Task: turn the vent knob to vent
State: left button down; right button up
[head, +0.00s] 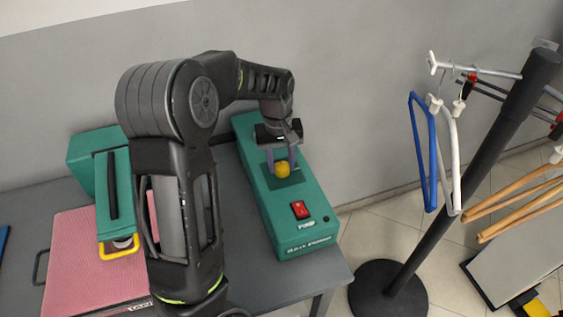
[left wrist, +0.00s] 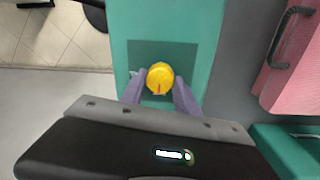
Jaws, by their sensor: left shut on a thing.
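The yellow vent knob (head: 283,169) sits on a dark square plate on top of the green pump box (head: 310,225). In the left wrist view the knob (left wrist: 160,77) shows a small red mark on its lower side, toward my gripper. My left gripper (head: 281,158) reaches down from above, with its two grey-purple fingers (left wrist: 160,94) on either side of the knob, shut on it. The label beside the knob is too small to read. My right gripper is in neither view.
A red switch (head: 299,209) is on the pump box near its front. A pink pressing board (head: 85,255) and a green unit with a yellow handle (head: 120,248) stand at the left of the grey table (head: 260,277). A rack (head: 470,170) with hangers stands at the right.

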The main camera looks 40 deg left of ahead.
aim_at(280, 165)
pick_arm(q)
jog(key=c, duration=0.9)
grip_release()
jog(key=shift+s+a+r+b, duration=0.1)
jog(key=shift+r+b, duration=0.1)
jog(key=shift+r, duration=1.75)
jog(key=shift+s+a+r+b, duration=0.1)
jog(key=shift+r+b, duration=0.1)
jog(key=shift+r, duration=1.75)
